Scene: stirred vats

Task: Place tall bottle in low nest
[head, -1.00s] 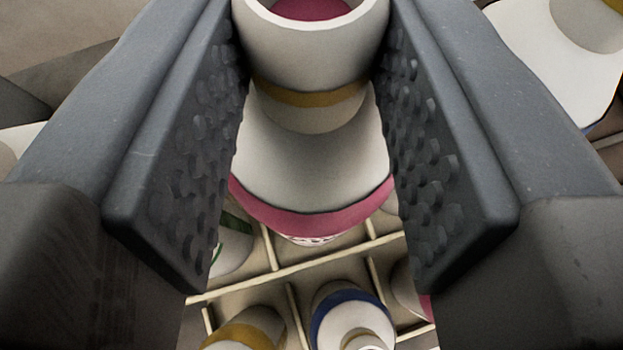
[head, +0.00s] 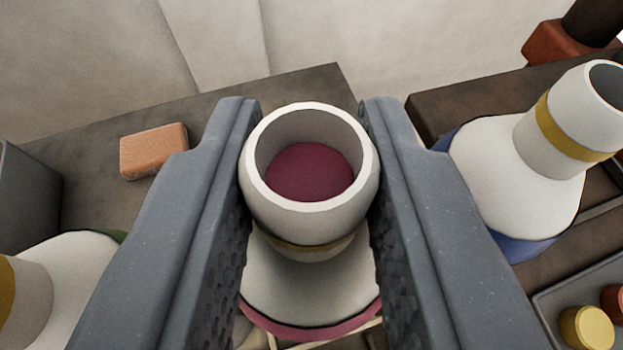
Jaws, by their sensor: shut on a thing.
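My gripper (head: 309,120) is shut on the neck of a white bottle (head: 312,225). The bottle has a wide open mouth with dark red contents, a mustard band on its neck and a pink-red band lower down. One finger presses on each side of the neck. I cannot make out which thing is the low nest.
A white bottle with a blue base (head: 490,160) stands close on the right, another white bottle (head: 60,290) at the lower left. An orange-brown block (head: 153,151) lies on the dark surface (head: 280,95) behind. A grey tray (head: 555,295) with a yellow piece (head: 587,328) is at lower right.

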